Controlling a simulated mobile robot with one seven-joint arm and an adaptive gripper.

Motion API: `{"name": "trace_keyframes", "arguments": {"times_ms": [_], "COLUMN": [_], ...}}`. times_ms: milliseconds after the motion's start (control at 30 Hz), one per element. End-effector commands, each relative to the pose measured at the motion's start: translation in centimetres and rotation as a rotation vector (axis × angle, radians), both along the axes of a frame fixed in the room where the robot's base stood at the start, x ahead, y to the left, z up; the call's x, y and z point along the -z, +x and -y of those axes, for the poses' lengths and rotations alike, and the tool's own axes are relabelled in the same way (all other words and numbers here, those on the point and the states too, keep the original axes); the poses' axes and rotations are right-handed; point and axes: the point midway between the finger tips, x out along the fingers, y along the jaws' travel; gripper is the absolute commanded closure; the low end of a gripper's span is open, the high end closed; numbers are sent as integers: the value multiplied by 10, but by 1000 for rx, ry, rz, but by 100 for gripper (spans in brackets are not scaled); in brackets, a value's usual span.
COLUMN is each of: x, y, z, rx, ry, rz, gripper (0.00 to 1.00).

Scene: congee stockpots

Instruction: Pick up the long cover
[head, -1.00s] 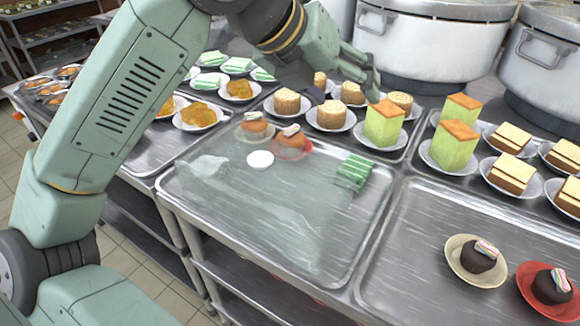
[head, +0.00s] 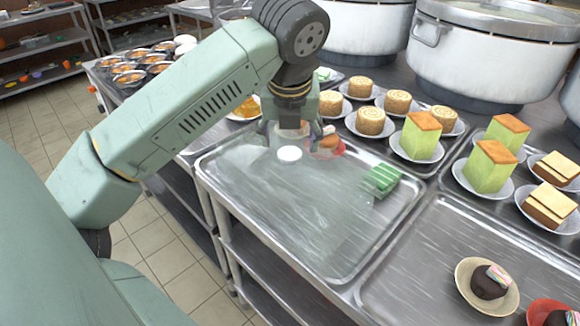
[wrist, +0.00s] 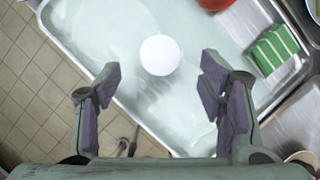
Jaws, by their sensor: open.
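The long cover (head: 285,205) is a clear, faintly milky lid over the near-left metal tray, with a round white knob (head: 289,153) on top. Its outline is hard to make out. In the wrist view the knob (wrist: 160,55) shows as a white disc, just beyond the fingertips and roughly centred between them. My gripper (head: 290,132) points down over the knob end of the cover. Its two dark-padded fingers (wrist: 160,80) are spread wide with nothing between them. I cannot tell the exact height of the fingertips above the knob.
A green layered cake (head: 382,180) and a bun on a red plate (head: 331,145) stand near the cover. Swiss rolls (head: 371,120) and tall green cakes (head: 489,166) stand behind and right. Large steel pots (head: 480,60) line the back. The tray at the right front is mostly bare.

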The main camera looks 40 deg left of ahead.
Motion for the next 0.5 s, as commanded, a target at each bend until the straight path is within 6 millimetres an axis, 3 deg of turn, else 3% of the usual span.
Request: {"name": "trace_keyframes", "arguments": {"times_ms": [300, 500], "x": [39, 44], "y": [11, 13], "z": [-9, -10], "rx": [2, 1], "ry": [-3, -1], "rz": [-1, 0], "gripper": [37, 37]}}
